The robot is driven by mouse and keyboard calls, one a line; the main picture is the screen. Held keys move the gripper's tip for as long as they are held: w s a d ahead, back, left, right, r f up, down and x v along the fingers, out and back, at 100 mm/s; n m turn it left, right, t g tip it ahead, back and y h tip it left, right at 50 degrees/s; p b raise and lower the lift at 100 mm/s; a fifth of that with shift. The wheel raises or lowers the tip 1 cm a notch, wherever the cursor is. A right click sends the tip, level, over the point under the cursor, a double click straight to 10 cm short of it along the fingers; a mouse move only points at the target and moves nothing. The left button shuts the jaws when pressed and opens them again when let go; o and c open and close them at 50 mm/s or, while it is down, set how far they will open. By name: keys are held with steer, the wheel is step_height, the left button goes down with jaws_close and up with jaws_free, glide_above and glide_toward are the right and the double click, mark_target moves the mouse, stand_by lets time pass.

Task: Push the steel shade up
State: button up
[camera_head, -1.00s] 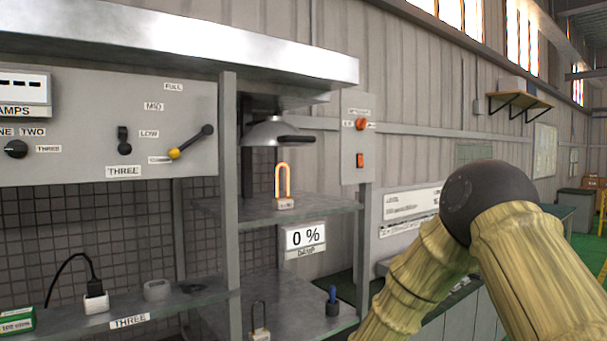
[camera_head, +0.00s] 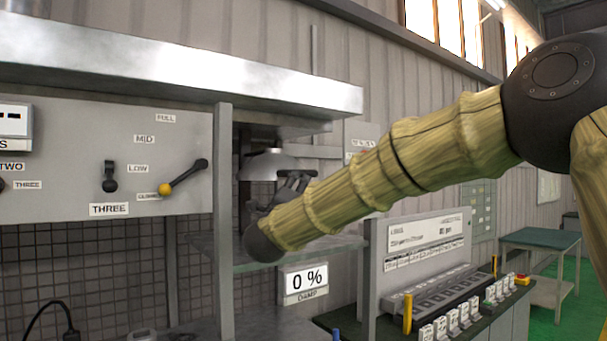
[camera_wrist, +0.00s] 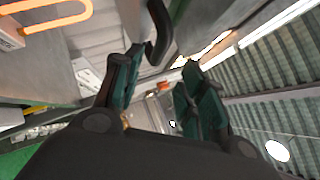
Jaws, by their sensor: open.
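The steel shade (camera_head: 268,164) is a domed metal cover in the head view, above the upper shelf behind the front post. It is low, under the overhanging hood. My gripper (camera_head: 294,181) is at the shade's right lower edge, where the black handle was seen before and is now covered. In the wrist view the curved black handle (camera_wrist: 161,32) shows just beyond and between the fingertips of my open gripper (camera_wrist: 165,68). I cannot tell whether they touch. The glowing orange heating element (camera_wrist: 48,25) is at the upper left there; my arm hides it in the head view.
The post (camera_head: 224,220) stands left of my gripper, and the shelf (camera_head: 330,246) lies below it. The metal hood (camera_head: 180,75) overhangs. A display reading 0 % (camera_head: 305,281) hangs below the shelf. A panel with levers (camera_head: 110,150) is at the left.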

mark_target(305, 173)
steer(key=shift+p+x, duration=2.3)
steer(key=shift+x, duration=2.6)
steer(key=shift+d+f, duration=0.1)
steer(key=shift+f, duration=0.05)
steer(key=shift+c, duration=0.5)
jaws_close()
